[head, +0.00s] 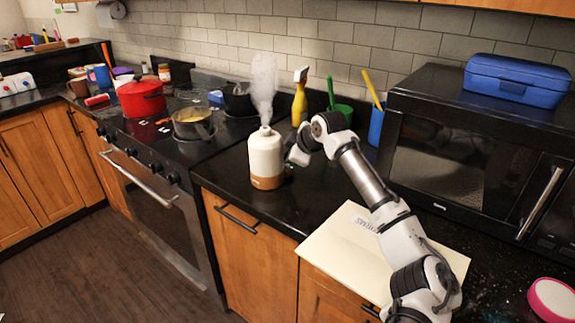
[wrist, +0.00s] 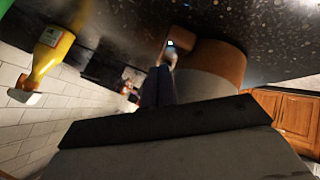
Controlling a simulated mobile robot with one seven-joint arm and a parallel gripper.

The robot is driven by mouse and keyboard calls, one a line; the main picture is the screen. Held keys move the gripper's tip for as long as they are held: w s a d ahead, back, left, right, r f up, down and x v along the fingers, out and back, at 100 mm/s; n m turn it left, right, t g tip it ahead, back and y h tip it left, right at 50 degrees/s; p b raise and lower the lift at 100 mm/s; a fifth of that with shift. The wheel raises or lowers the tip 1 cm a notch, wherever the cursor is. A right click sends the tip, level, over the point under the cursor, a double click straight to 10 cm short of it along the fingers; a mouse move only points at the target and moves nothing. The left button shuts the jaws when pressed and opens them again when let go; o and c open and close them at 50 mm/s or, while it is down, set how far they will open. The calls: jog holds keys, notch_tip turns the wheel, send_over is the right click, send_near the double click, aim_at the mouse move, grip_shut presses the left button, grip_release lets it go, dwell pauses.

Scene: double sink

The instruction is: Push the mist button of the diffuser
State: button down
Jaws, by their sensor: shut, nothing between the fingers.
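The diffuser (head: 265,152) stands upright on the black counter right of the stove. It has a white body and a brown base, and a white mist plume (head: 263,85) rises from its top. My gripper (head: 295,157) is shut and empty, close to the diffuser's right side. In the wrist view, the diffuser's brown base (wrist: 222,62) is upside down at upper middle. A small lit spot, apparently a button (wrist: 171,43), shows at its edge. My shut fingertips (wrist: 168,60) lie very near that spot; I cannot tell whether they touch it.
A yellow spray bottle (head: 299,103) stands behind my gripper; it also shows in the wrist view (wrist: 50,52). A black microwave (head: 465,150) with a blue box (head: 517,80) on top is at right. A pale board (head: 345,250) lies under my arm. Pots stand on the stove at left.

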jog(key=shift+f, duration=0.15)
dwell(0.5)
jog(key=shift+f, duration=0.65)
dwell(0.5)
jog(key=shift+r, duration=0.1)
jog(key=shift+r+p, duration=0.45)
jog(key=shift+r, duration=0.35)
jog(key=shift+r+p, duration=2.15)
jog(key=shift+r, duration=0.75)
